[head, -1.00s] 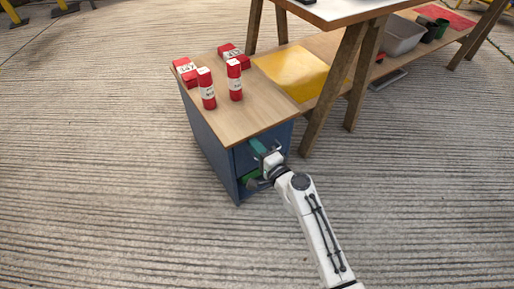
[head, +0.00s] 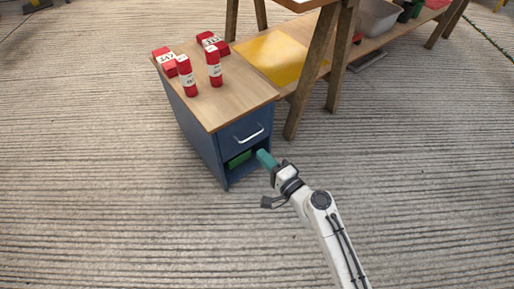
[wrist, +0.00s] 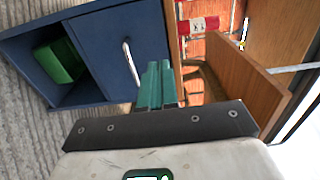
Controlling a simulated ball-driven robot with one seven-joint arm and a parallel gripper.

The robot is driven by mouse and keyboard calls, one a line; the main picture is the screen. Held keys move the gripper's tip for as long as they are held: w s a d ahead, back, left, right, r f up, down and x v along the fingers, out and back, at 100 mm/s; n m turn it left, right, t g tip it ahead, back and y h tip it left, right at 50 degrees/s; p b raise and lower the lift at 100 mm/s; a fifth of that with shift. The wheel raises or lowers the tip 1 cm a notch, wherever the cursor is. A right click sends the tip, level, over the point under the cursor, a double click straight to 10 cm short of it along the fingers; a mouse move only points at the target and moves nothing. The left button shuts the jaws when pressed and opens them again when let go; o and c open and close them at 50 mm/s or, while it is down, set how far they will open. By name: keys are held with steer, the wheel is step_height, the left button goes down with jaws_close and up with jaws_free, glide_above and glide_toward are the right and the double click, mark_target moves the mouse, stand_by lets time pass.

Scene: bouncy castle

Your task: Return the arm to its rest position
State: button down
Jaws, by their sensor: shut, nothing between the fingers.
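My gripper (head: 264,158) is in front of the blue cabinet, near the lower right of its front in the head view. Its teal fingers (wrist: 157,86) lie close together in the wrist view, with nothing between them. My white arm reaches up to it from the bottom right. The blue cabinet (head: 199,135) has a shut drawer with a silver handle (head: 249,135), which also shows in the wrist view (wrist: 131,62). The fingers look apart from the handle.
A green object (head: 240,160) lies in the open compartment under the drawer. A trestle table with wooden legs (head: 311,75) stands beside the cabinet. The floor in front is clear.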

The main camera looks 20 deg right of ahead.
steer(key=shift+s, duration=0.3)
steer(key=s+a+f+n+g+y, duration=0.1)
steer(key=s+f+n+g, duration=0.1)
steer(key=s+n+g, duration=0.3)
steer(key=s+a+f+n+g+y, duration=0.1)
steer(key=s+f+n+g, duration=0.1)
steer(key=s+n+g, duration=0.4)
steer(key=s+d+r+n+g+h, duration=0.15)
steer(key=s+d+h, duration=0.35)
steer(key=s, duration=0.5)
steer(key=s+d+n+g+h, duration=0.2)
steer(key=s+d+g, duration=0.1)
steer(key=s+d, duration=0.55)
step_height(320, 180, up, 35)
steer(key=s+p, duration=0.2)
steer(key=p, duration=3.2)
steer(key=shift+a+g+h+p, duration=0.25)
steer(key=shift+g+h+p, duration=0.1)
steer(key=shift+h+p, duration=0.05)
